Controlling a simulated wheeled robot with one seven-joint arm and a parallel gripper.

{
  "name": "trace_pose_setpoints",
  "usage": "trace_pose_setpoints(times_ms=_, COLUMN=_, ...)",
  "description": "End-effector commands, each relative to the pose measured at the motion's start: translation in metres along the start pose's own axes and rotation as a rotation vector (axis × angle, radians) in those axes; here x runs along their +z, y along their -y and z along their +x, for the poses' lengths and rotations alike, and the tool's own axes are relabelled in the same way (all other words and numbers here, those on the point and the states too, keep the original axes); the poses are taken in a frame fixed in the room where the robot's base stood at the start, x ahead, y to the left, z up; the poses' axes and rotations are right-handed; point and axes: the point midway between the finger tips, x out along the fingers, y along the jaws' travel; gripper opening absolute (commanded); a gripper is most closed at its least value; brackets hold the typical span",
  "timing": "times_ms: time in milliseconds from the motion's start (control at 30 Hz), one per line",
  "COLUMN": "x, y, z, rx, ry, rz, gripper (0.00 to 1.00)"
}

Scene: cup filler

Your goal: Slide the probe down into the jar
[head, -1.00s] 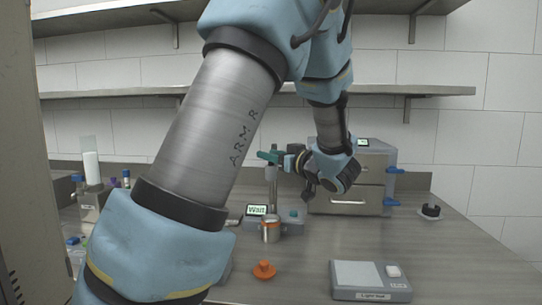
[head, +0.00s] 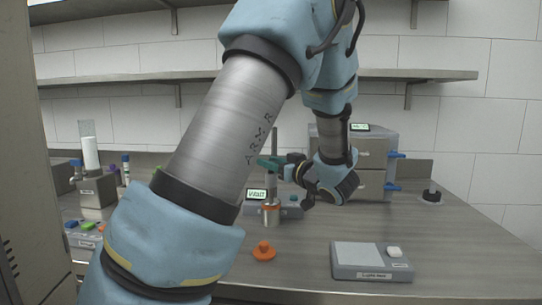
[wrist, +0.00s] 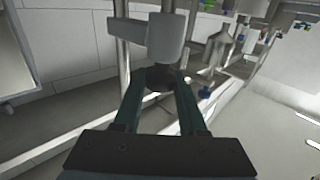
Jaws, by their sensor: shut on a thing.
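The probe (head: 272,180) is an upright grey rod, with its lower end at the orange-rimmed metal jar (head: 270,215). I cannot tell how deep the tip sits. My gripper (head: 267,163) has green fingers shut on the probe, above the jar. In the wrist view, the two fingers (wrist: 160,85) close around a dark part under a grey cylindrical piece (wrist: 165,38). The jar's inside is hidden. A thin grey rod (head: 274,140) rises above the fingers; I cannot tell whether it belongs to the probe or to a stand.
A small display (head: 257,194) stands just behind the jar. An orange knobbed lid (head: 264,252) lies in front. A grey scale (head: 372,262) is at the right front. A grey drawer cabinet (head: 375,165) stands behind my wrist.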

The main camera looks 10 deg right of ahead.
Motion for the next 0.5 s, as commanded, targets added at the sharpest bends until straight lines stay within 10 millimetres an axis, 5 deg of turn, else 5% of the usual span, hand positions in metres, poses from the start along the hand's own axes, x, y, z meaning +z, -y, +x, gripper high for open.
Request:
trace_pose_setpoints(times_ms=233, x=-0.0004, y=-0.0003, z=-0.0003, rx=0.001, ry=0.000, rz=-0.001, gripper=0.00)
trace_pose_setpoints(times_ms=267, x=-0.0004, y=-0.0003, z=-0.0003, rx=0.001, ry=0.001, rz=-0.001, gripper=0.42)
trace_pose_setpoints(times_ms=500, x=-0.0005, y=-0.0002, z=-0.0002, rx=0.001, ry=0.001, rz=0.000, gripper=0.69)
